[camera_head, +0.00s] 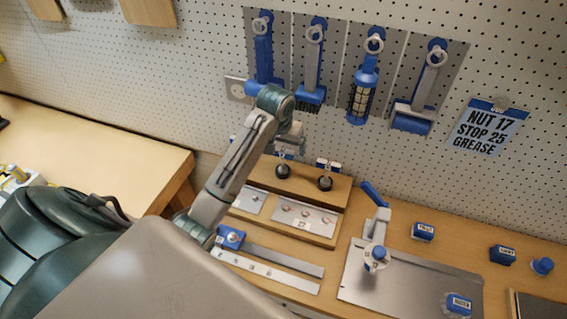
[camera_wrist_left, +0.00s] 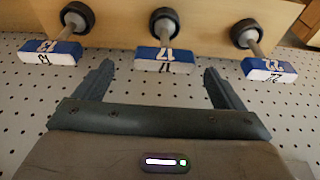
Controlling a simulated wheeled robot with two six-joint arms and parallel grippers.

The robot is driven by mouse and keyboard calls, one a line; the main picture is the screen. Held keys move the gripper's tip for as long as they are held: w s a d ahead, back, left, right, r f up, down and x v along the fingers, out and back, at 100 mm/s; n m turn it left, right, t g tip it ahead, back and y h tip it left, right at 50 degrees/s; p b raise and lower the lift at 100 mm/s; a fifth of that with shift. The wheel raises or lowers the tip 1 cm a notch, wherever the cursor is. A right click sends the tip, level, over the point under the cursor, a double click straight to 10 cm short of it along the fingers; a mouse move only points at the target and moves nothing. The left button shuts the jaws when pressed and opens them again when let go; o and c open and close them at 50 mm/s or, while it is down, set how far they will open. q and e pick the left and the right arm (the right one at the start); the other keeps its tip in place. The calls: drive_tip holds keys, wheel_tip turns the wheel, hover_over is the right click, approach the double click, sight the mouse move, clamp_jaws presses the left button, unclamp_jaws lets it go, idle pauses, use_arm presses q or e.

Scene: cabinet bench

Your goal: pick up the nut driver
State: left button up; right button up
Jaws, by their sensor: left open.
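Three nut drivers show in the left wrist view, each with a black round end, a metal shaft and a blue-and-white tag. The middle nut driver (camera_wrist_left: 165,45) has a tag reading 17. The left nut driver (camera_wrist_left: 65,35) appears marked 13 and the right nut driver (camera_wrist_left: 262,55) 22. In the head view two black ends show at the wooden rack (camera_head: 342,191); the third is hidden by my arm. My left gripper (camera_wrist_left: 158,68) is open and empty, its fingers either side of the middle tag; I cannot tell how far apart in depth. It is partly visible in the head view (camera_head: 298,132).
Blue-handled tools (camera_head: 364,90) hang above the rack. A metal plate (camera_head: 410,285) with a blue-levered clamp (camera_head: 377,225) lies right of the rack. Small blue blocks (camera_head: 423,232) stand on the bench.

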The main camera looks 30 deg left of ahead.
sight(283, 150)
use_arm(q)
drive_tip(key=shift+p+x, duration=1.05)
drive_tip(key=shift+x, duration=0.05)
drive_tip(key=shift+a+p+x, duration=0.25)
drive_tip(key=shift+p+x, duration=0.15)
drive_tip(key=shift+x, duration=0.7)
drive_tip(key=shift+f, duration=0.6)
drive_tip(key=c, duration=1.1)
drive_tip(key=shift+c, duration=0.3)
use_arm(e)
drive_tip(key=r, duration=0.1)
drive_tip(key=w+r, duration=0.2)
drive_tip(key=shift+a+r, duration=0.1)
drive_tip(key=shift+a, duration=0.15)
